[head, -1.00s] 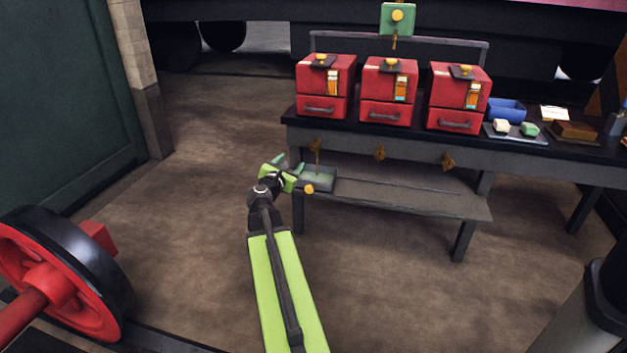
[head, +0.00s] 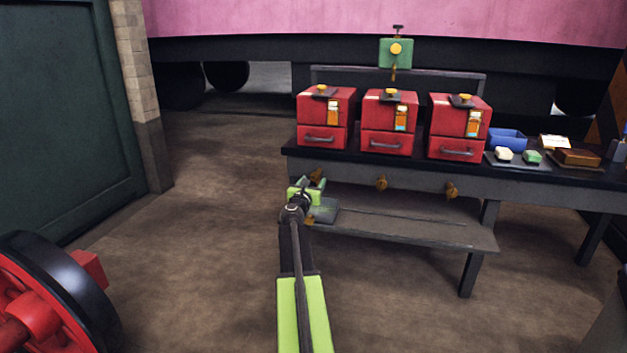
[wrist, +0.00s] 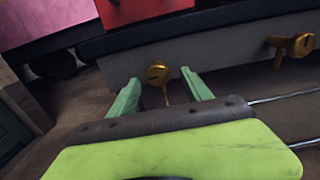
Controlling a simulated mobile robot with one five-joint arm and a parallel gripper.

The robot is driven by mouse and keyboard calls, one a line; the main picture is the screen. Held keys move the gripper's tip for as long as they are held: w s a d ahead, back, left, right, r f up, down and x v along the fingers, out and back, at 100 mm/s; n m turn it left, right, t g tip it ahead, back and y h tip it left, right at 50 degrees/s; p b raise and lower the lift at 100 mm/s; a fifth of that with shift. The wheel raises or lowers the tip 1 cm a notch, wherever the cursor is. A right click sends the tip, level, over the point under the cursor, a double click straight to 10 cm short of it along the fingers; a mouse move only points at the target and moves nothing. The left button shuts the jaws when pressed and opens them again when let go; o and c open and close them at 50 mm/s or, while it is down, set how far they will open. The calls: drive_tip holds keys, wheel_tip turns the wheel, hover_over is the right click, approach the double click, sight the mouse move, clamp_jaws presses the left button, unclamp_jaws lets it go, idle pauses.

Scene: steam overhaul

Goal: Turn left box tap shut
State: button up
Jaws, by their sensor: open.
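Three red boxes stand on the bench, and the left box (head: 325,118) is at the bench's left end. The left box tap (wrist: 158,76) is brass and sits on the bench front below that box. In the head view it shows just above my gripper (head: 306,184), partly hidden by it. In the wrist view, my gripper (wrist: 160,92) is open, with its two green fingers on either side of the tap. A thin brass part (wrist: 166,97) hangs below the tap. I cannot tell whether the fingers touch the tap.
The middle tap (head: 381,184) and right tap (head: 451,190) are on the bench front to the right. A tray (head: 325,212) sits on the lower shelf (head: 420,228) under my gripper. A red wheel (head: 50,300) stands at the lower left. The floor between is clear.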

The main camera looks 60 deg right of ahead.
sight(316, 177)
drive_tip(key=x, duration=0.5)
drive_tip(key=shift+d, duration=0.1)
